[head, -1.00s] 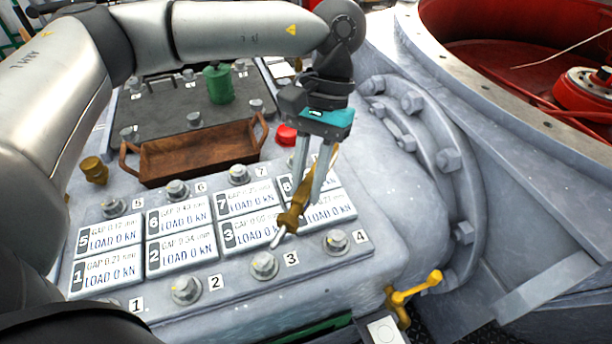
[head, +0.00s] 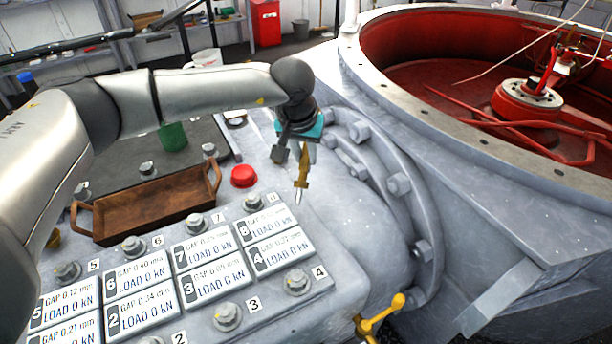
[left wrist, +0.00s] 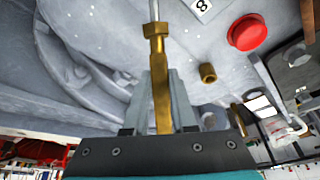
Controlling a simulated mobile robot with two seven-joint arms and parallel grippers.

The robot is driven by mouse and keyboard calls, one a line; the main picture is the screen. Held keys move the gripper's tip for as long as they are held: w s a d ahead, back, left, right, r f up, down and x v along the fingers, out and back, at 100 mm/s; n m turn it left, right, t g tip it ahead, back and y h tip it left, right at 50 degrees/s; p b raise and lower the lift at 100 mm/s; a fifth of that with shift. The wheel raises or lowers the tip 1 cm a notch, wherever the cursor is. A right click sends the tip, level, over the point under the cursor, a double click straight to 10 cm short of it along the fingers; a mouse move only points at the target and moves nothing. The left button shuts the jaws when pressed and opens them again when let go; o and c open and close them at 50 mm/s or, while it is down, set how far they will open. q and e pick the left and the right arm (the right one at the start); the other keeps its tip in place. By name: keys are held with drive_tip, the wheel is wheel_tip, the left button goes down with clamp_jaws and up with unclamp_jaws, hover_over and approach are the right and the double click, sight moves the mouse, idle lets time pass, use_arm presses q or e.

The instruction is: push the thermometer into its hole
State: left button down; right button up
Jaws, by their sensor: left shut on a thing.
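The thermometer is a brass, hex-collared piece (head: 302,168) with a thin silver probe. My left gripper (head: 299,157) is shut on its brass stem and holds it above the grey casing, past label 8. The probe points down in the head view, its tip apart from the casing. In the left wrist view the thermometer (left wrist: 158,52) stands between the fingers of the left gripper (left wrist: 163,82), probe toward the top edge. A short brass fitting (left wrist: 207,73), perhaps the hole, stands on the casing beside it, apart from the probe. I cannot make this fitting out in the head view. My right gripper is not in view.
A red button (head: 244,176) and a brown wooden tray (head: 150,207) lie left of the gripper. Bolts and label plates (head: 210,265) cover the front panel. A bolted flange (head: 400,185) rises at right. A yellow valve handle (head: 380,314) sticks out at the front.

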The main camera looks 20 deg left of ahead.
use_arm(q)
drive_tip(key=w+a+r+m+t+h+p, duration=0.1)
drive_tip(key=w+a+r+m+t+h, duration=0.15)
drive_tip(key=w+a+t, duration=0.3)
drive_tip(key=w+a+r+m+t+h+p, duration=0.1)
drive_tip(key=w+a+r+t+p, duration=0.1)
drive_tip(key=w+a+r+t, duration=0.35)
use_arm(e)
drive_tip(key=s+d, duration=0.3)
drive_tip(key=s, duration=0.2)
use_arm(q)
wheel_tip(320, 180, down, 7)
drive_tip(key=s+a+g+b, duration=0.1)
drive_tip(key=b, duration=0.3)
drive_tip(key=shift+s+a+r+g, duration=0.2)
drive_tip(key=shift+s+g, duration=0.15)
drive_tip(key=shift+g, duration=0.05)
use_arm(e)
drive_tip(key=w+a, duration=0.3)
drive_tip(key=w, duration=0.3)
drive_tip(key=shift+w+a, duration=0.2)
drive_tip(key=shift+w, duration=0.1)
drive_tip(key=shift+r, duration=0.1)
use_arm(q)
drive_tip(key=shift+f+b, duration=2.2)
drive_tip(key=shift+b, duration=0.1)
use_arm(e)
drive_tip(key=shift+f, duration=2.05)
